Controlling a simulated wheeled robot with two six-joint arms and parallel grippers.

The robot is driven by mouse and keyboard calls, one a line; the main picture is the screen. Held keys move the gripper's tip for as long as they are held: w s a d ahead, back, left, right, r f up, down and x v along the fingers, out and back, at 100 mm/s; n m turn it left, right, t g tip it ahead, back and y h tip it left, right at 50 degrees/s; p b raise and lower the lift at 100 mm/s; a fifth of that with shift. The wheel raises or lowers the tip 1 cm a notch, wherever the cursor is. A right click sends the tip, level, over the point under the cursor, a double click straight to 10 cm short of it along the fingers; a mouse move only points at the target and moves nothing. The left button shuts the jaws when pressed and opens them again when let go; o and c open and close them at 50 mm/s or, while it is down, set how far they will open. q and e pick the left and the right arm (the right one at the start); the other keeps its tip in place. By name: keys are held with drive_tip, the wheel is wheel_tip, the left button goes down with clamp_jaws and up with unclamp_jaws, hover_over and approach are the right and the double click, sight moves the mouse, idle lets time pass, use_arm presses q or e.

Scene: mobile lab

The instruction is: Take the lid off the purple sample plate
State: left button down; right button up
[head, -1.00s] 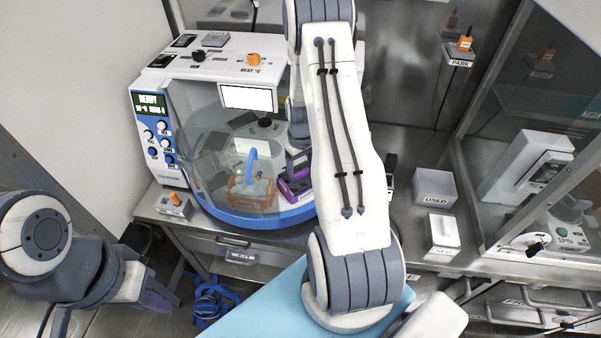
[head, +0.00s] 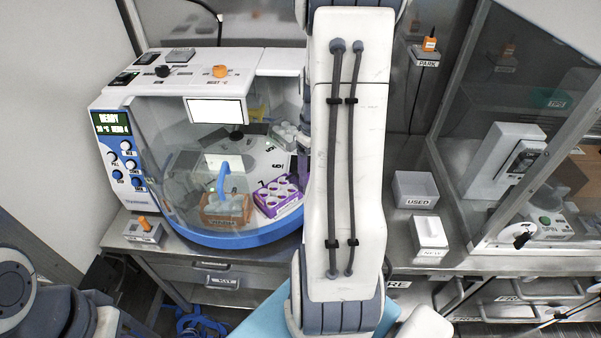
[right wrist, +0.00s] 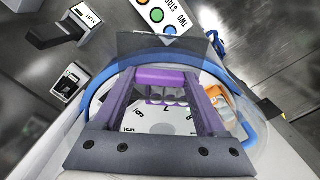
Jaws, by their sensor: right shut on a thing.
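The purple sample plate (head: 280,197) sits on the round deck inside the blue-rimmed machine, beside an orange rack. Its round wells show from above. In the right wrist view, part of the plate (right wrist: 166,97) shows below and between my fingers. My right gripper (right wrist: 165,84) is shut on a flat purple piece, which looks like the lid (right wrist: 165,76), held above the plate. My right arm hides this gripper and the lid in the head view. My left arm is at the lower left of the head view; its gripper fingers are out of view.
The clear curved cover (head: 165,150) is around the deck. The USED bin (head: 415,190) and a white NEW block (head: 430,232) stand on the bench at right. A glass cabinet is further right.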

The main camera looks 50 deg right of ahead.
drive_tip(key=shift+s+r, duration=0.15)
drive_tip(key=shift+s, duration=0.05)
drive_tip(key=shift+r, duration=0.1)
drive_tip(key=shift+r+p, duration=1.95)
drive_tip(key=shift+p, duration=0.05)
drive_tip(key=shift+w+f, duration=0.1)
